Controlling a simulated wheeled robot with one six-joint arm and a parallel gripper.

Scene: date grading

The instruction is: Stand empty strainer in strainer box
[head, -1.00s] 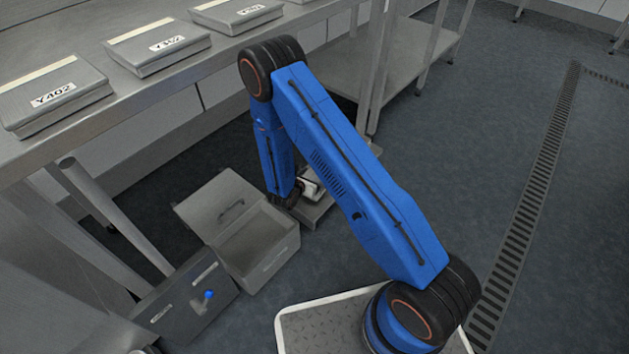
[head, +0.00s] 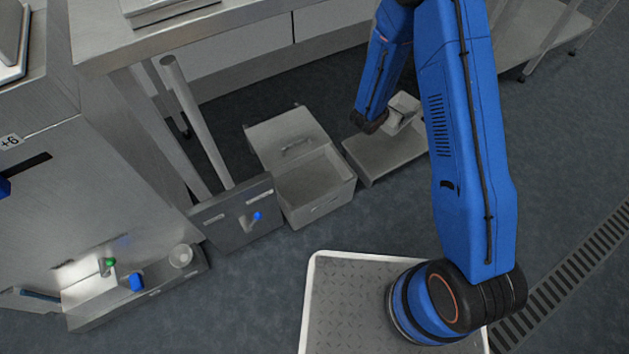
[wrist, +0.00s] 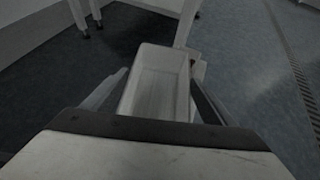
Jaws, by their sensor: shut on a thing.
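My gripper (wrist: 158,88) is shut on a pale, rectangular, open-topped strainer (wrist: 155,82). One finger shows at each side of it, and its inside looks empty. In the head view the strainer (head: 403,105) hangs at the end of my blue arm, over or in front of a low grey platform on the floor; I cannot tell whether they touch. An open grey box (head: 316,207) with its lid tipped back stands left of it on the floor and looks empty. I cannot tell for certain whether this is the strainer box.
The low grey platform (head: 372,165) lies right of the open box. A dark grey panel-fronted unit (head: 222,228) with a blue knob stands left of the box. A steel machine (head: 50,215) fills the far left. Steel table legs stand behind. Floor in front is clear.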

